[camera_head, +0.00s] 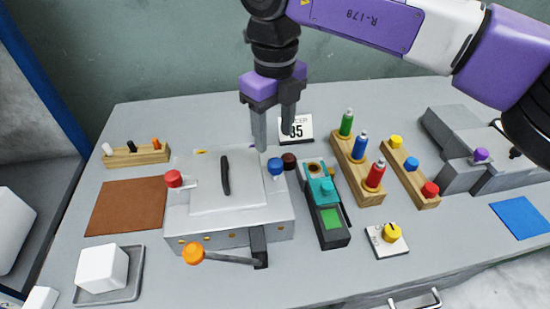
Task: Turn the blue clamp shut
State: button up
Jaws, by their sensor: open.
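The blue clamp (276,167) is a round blue knob at the right side of the grey press (185,222). The flat lid (205,195) with a black handle (225,175) lies on the press.
An orange-knobbed lever (194,253) sticks out at the press's front. A teal device (321,195), a wooden rack of bottles (347,165) and a yellow knob plate (390,236) stand to the right. A sign (297,130) is behind my fingers. A white block (102,267) sits on a tray.

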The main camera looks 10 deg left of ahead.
aim_at(275, 162)
jog(key=shift+s+d+f, duration=0.15)
jog(key=shift+d+f, duration=0.05)
notch_tip(275, 162, down, 8)
jog(key=shift+a+r+p, duration=0.1)
jog(key=shift+r+p, duration=0.15)
jog(key=shift+p, duration=0.15)
jog(key=shift+c, duration=0.4)
grip_shut()
